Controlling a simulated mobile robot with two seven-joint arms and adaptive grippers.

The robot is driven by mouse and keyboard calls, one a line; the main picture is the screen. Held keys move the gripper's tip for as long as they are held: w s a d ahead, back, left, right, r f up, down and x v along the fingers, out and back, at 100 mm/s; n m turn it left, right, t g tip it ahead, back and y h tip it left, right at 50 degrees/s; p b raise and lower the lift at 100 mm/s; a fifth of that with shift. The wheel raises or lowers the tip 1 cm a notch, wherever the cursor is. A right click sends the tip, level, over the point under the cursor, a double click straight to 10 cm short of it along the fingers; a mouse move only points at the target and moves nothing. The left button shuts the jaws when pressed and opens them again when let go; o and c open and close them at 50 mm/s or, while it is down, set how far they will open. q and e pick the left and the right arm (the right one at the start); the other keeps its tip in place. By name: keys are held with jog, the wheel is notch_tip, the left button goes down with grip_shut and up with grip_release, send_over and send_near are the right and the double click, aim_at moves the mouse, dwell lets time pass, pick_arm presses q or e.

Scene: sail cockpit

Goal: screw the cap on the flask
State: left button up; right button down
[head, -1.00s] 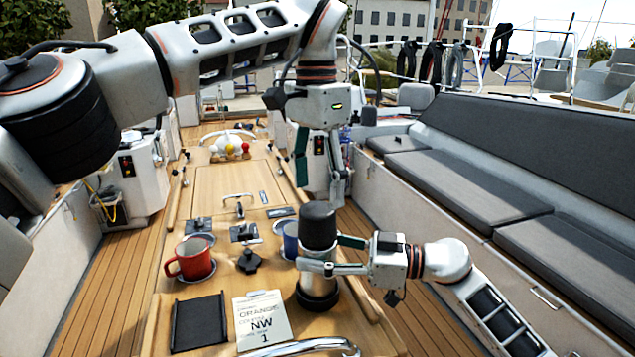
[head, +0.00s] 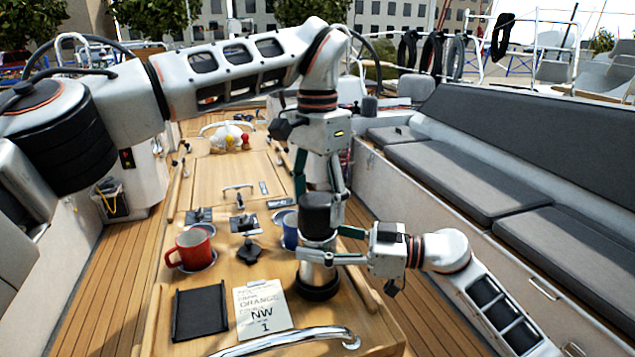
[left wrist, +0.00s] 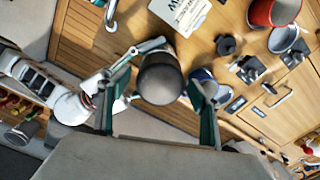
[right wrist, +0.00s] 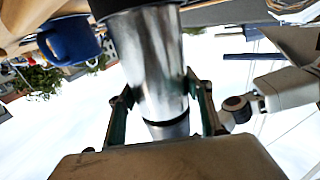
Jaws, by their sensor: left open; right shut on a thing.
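The flask (head: 317,262) stands upright on the wooden table, with a steel body and a black base. The black cap (head: 316,212) sits on its top; I cannot tell how tightly. My right gripper (head: 332,250) is shut on the flask body from the right. In the right wrist view the steel body (right wrist: 150,65) is between its fingers. My left gripper (head: 319,197) points down over the cap, open, with a finger on either side. In the left wrist view the cap (left wrist: 160,80) lies between the spread fingers, with gaps visible.
A red mug (head: 192,249) and a blue mug (head: 290,232) stand left of the flask. A black knob-like piece (head: 249,252), a dark tray (head: 200,314) and a clipboard (head: 262,308) lie nearby. A chrome rail (head: 300,336) crosses the front. A grey-cushioned bench (head: 450,170) is at right.

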pick_arm(q)
jog(key=shift+f, duration=1.15)
